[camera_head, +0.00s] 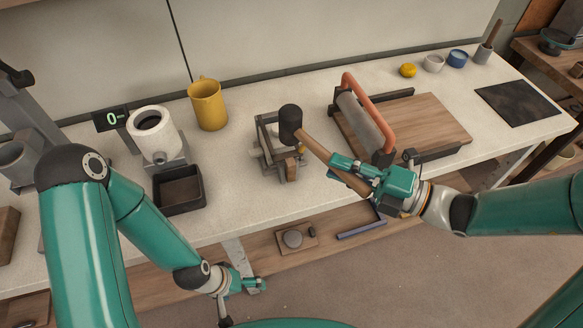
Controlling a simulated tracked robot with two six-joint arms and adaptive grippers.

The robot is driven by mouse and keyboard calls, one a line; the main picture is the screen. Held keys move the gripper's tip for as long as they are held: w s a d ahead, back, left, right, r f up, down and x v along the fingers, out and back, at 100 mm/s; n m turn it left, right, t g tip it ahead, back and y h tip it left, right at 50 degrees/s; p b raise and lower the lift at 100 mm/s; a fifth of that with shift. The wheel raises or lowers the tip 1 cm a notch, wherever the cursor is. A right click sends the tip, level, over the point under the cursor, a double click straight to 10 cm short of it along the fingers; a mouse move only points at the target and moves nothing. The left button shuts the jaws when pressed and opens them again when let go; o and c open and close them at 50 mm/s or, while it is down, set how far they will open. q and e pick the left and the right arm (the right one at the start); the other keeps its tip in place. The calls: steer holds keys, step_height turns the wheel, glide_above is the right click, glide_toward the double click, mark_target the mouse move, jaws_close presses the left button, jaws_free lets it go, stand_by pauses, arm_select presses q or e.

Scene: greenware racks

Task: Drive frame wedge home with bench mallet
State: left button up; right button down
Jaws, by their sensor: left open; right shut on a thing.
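A bench mallet (325,152) with a black head and wooden handle is in my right gripper (352,176), which is shut on the handle. The mallet head hangs at the upper left end, over or beside a small grey metal frame (264,142) on the bench. A small wooden block, which looks like the frame wedge (291,167), sits at the frame's front right side. Whether the mallet head touches the frame or wedge I cannot tell. My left gripper (248,285) is open and empty, low in front of the bench.
A yellow mug (207,104), a white cylinder device (154,134) and a black bin (180,203) stand left of the frame. A slab roller with an orange handle (368,110) and wooden board (428,118) is to the right. A dark mat (517,103) lies at far right.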

steer(key=shift+s+a+r+p, duration=0.2)
steer(key=shift+s+r+p, duration=0.1)
steer(key=shift+r, duration=0.15)
steer(key=r+p, duration=0.2)
steer(key=shift+w+p, duration=0.2)
steer(key=shift+p, duration=0.2)
steer(key=shift+s+r+p, duration=0.1)
steer(key=shift+r+p, duration=0.25)
steer(key=shift+p, duration=0.05)
steer(key=shift+f, duration=0.1)
steer(key=c, duration=1.6)
jaws_free()
jaws_close()
